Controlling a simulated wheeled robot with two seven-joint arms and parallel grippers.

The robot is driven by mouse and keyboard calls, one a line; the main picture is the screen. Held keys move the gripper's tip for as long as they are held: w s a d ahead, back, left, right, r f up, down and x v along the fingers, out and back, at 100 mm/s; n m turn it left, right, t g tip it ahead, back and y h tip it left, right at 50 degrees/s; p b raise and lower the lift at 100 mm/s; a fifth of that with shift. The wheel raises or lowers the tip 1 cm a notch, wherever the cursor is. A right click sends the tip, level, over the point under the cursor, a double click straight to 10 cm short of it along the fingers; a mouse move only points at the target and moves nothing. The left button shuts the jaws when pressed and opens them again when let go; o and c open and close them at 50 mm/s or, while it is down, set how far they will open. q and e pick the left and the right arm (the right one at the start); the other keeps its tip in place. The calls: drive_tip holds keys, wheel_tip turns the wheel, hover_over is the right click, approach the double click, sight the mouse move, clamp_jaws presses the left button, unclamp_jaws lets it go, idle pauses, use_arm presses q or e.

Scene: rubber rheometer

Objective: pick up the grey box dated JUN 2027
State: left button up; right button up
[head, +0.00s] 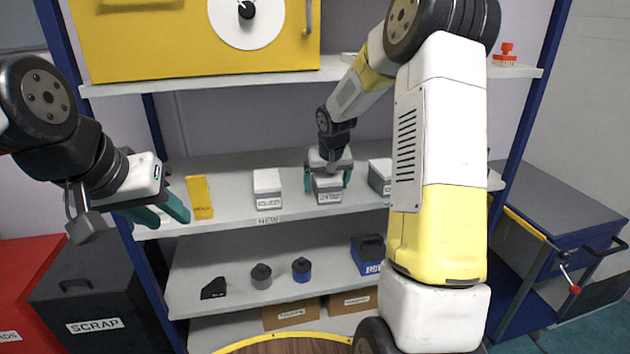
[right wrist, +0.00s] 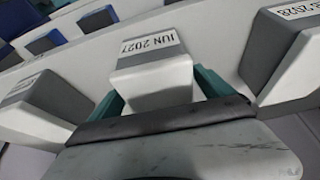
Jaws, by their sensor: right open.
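The grey box dated JUN 2027 (right wrist: 155,85) sits on the shelf, its label facing up in the right wrist view. In the head view this box (head: 328,187) is in the middle of the row. My right gripper (head: 328,178) is over it from above and behind, with its teal fingers on either side. In the right wrist view the right gripper (right wrist: 160,92) straddles the box; finger contact cannot be told. My left gripper (head: 160,212) is at the left end of the shelf, its teal fingers apart and empty.
A similar box (head: 267,189) stands left of it and another (head: 380,177) right of it; in the wrist view, the right-hand one (right wrist: 285,60) reads 2028. A yellow holder (head: 200,197) stands further left. An upper shelf (head: 215,81) carries a yellow machine (head: 150,45).

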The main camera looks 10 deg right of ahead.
drive_tip(key=shift+f, duration=0.2)
idle(0.3)
clamp_jaws()
drive_tip(key=shift+r, duration=0.1)
